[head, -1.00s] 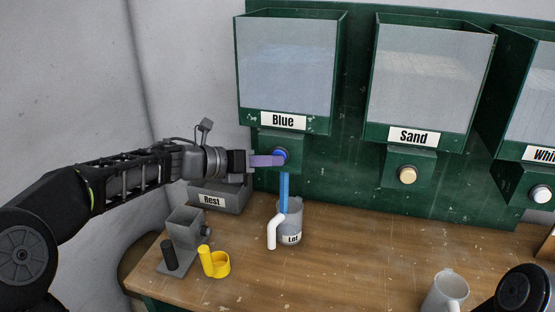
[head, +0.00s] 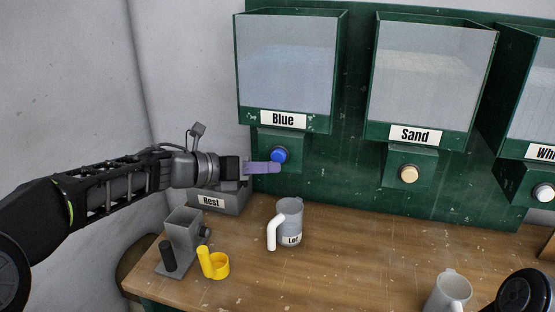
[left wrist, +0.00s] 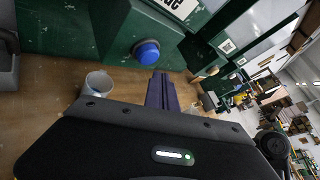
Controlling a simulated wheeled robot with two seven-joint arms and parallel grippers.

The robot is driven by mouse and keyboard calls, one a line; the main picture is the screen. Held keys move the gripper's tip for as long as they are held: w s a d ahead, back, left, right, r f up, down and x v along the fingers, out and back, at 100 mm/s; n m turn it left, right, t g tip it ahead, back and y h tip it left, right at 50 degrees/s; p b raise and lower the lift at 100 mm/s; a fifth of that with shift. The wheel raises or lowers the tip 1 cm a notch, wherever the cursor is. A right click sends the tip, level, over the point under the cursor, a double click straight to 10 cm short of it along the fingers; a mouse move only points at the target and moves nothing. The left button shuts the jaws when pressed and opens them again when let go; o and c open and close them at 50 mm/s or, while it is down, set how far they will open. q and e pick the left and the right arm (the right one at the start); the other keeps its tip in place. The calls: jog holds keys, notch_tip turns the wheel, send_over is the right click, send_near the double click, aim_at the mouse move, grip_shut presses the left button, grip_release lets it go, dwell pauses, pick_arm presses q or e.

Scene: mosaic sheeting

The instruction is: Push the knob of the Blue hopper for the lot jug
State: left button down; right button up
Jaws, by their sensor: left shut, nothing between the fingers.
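The Blue hopper (head: 287,65) is a green box with a clear front and a "Blue" label. Its round blue knob (head: 279,155) sits on a green block below; the knob also shows in the left wrist view (left wrist: 147,53). My left gripper (head: 277,168) is shut and empty, its fingertips just below and left of the knob; I cannot tell if they touch it. In the left wrist view the shut fingers (left wrist: 162,92) point toward the board, right of the knob. The lot jug (head: 291,220), grey with a white handle, stands upright on the table below the knob.
The Sand hopper (head: 430,80) with its tan knob (head: 409,174) is to the right, then a white knob (head: 543,193). A grey "Rest" box (head: 228,202), a grey container (head: 183,232), a yellow cup (head: 219,266) and another jug (head: 448,291) stand on the table (head: 345,265).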

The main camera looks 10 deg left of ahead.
pick_arm(q)
jog(key=s+b, duration=0.1)
jog(key=s, duration=0.3)
jog(key=shift+s+a, duration=0.1)
jog(key=shift+a, duration=0.05)
dwell(2.5)
